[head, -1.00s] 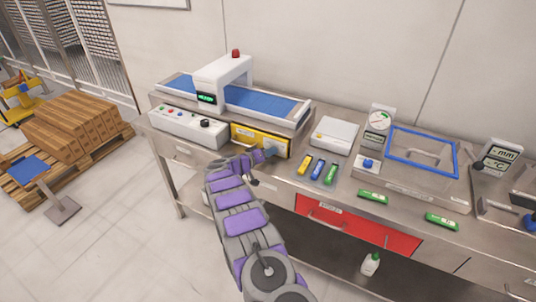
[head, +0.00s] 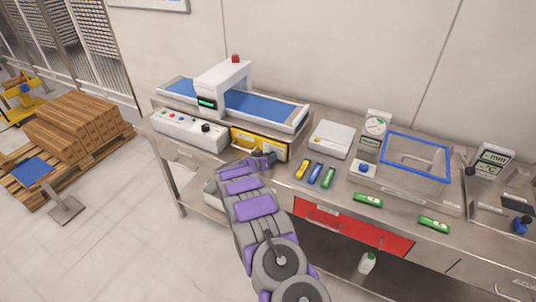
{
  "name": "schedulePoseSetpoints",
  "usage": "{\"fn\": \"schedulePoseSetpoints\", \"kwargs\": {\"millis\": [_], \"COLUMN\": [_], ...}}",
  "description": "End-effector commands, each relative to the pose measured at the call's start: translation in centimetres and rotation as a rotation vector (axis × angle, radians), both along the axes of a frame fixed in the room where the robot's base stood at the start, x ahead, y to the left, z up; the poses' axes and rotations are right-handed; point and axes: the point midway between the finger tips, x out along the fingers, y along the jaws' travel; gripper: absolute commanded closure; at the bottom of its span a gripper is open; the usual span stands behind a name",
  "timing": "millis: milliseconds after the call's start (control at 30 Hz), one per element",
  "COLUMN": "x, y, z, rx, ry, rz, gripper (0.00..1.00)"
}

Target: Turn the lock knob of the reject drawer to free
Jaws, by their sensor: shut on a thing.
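The reject drawer (head: 246,141) is the yellow front under the belt machine, and it looks closed. My gripper (head: 267,159) is at the right part of this front, near its lower edge. It is shut on the lock knob, which my gripper and wrist hide almost wholly. I cannot tell which way the knob points. My purple and grey arm comes up from the bottom of the view and covers the area just below the drawer.
The belt machine (head: 228,83) stands above the drawer, with a white control box (head: 187,132) at left. Yellow, blue and green packs (head: 315,173) lie close to the right of my gripper. A red drawer (head: 350,233) is below. A scale (head: 331,139) stands behind the packs.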

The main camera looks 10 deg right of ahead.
Motion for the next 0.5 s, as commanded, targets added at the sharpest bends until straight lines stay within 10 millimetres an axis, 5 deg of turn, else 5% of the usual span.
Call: {"fn": "schedulePoseSetpoints", "kwargs": {"millis": [500], "x": [-0.34], "y": [-0.33], "z": [-0.58], "rx": [0.397], "ry": [-0.285], "rz": [0.002], "gripper": [0.98]}}
